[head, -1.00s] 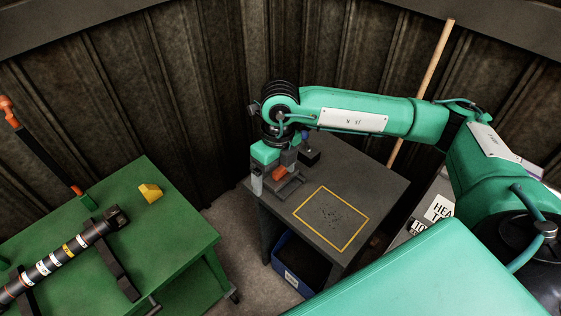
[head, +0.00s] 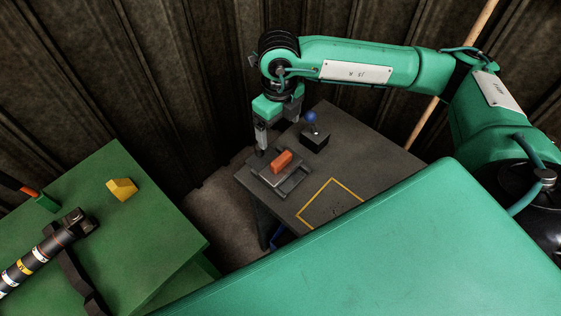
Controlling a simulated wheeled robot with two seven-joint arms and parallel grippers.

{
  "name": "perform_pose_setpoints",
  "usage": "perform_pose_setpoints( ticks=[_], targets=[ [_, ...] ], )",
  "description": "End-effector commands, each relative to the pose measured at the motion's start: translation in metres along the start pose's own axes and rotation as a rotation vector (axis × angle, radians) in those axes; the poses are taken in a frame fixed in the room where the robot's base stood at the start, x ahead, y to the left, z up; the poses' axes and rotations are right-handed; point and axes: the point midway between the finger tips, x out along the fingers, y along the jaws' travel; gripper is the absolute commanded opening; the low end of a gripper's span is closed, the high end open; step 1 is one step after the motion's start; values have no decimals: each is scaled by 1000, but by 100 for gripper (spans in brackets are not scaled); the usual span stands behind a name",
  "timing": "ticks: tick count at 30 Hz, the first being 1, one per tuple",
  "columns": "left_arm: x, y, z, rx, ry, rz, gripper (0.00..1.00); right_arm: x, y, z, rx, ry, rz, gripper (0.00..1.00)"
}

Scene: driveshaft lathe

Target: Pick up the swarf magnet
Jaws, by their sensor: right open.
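On the dark grey table (head: 350,165), an orange block (head: 282,161) sits on a grey metal cradle (head: 262,178) near the left corner. Behind it to the right stands a black block (head: 314,141) with a blue ball knob (head: 310,117). Either could be the swarf magnet; I cannot tell for certain which. My right gripper (head: 275,134) is open and empty, pointing down just behind and left of the orange block, apart from it as far as I can see. Its far finger is partly hidden by its own body. My left gripper is out of view.
A yellow-outlined square (head: 325,205) marks the grey table's front part. A green bench (head: 150,225) at left holds a yellow wedge (head: 121,189) and a banded black shaft (head: 42,256). A corrugated wall stands close behind; a wooden pole (head: 440,95) leans at right.

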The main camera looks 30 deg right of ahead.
Motion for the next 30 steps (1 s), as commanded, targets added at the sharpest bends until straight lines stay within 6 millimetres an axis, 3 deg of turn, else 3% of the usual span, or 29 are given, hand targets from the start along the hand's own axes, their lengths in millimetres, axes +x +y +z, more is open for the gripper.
perform_pose_setpoints(
  ticks=[12,20,25,30],
  targets=[
    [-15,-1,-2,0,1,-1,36,70,0,-1,1,3,1,89],
    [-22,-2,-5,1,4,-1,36,90,-1,-2,1,3,-1,89],
    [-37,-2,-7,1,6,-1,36,113,-3,-5,0,4,0,89],
    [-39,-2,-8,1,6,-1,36,134,-3,-4,0,2,0,89]
  ],
)
